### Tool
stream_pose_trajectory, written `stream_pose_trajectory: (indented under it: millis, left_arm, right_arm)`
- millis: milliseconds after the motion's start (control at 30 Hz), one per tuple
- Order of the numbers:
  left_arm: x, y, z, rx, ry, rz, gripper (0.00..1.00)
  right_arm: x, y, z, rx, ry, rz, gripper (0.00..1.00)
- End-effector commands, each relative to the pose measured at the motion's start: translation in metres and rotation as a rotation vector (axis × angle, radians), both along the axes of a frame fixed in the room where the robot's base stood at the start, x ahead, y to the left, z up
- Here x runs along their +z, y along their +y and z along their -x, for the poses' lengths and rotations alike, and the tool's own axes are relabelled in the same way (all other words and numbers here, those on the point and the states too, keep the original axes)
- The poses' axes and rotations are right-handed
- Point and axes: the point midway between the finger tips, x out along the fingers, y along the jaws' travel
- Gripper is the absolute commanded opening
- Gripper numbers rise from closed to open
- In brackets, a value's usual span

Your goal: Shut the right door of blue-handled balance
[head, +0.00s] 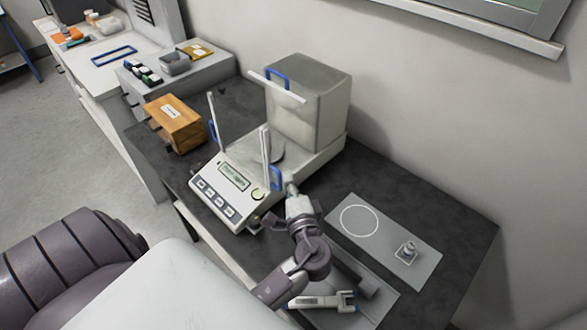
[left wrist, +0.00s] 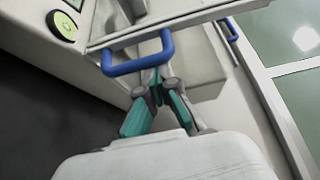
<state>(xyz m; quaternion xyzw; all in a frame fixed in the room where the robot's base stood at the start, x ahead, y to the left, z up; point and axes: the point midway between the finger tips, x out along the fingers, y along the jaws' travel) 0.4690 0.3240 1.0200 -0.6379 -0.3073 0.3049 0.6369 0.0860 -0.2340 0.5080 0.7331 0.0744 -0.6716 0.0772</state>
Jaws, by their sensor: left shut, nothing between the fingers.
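The blue-handled balance (head: 247,168) stands on the dark table, with a keypad and display at its front and a grey housing (head: 310,100) behind. Its right door (head: 265,145) shows as a pale upright frame with a blue handle (head: 276,177). How far the door stands open is hard to tell. My left gripper (head: 291,188) is beside this handle, on its right side. In the left wrist view, the shut, empty teal-padded fingers (left wrist: 156,88) are close to the blue handle (left wrist: 140,62); whether they touch it is unclear. My right gripper is out of view.
A wooden box (head: 175,122) stands left of the balance. Right of it lies a grey mat (head: 385,235) with a white circle and a small metal weight (head: 407,250). A white fork-ended tool (head: 322,301) lies near the front. A wall bounds the back.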

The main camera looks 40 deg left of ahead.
Motion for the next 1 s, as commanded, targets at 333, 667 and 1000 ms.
stream_pose_trajectory:
  millis: [333,667,1000]
  left_arm:
    - [-0.003,0.000,0.004,0.010,0.006,0.001,0.00]
    - [-0.004,-0.047,0.038,0.003,0.008,0.005,0.00]
    - [-0.002,-0.090,0.069,0.000,0.006,0.001,0.00]
  right_arm:
    - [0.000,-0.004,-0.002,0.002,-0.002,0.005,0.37]
    - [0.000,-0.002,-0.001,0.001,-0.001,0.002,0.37]
    - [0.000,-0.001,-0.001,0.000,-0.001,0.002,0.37]
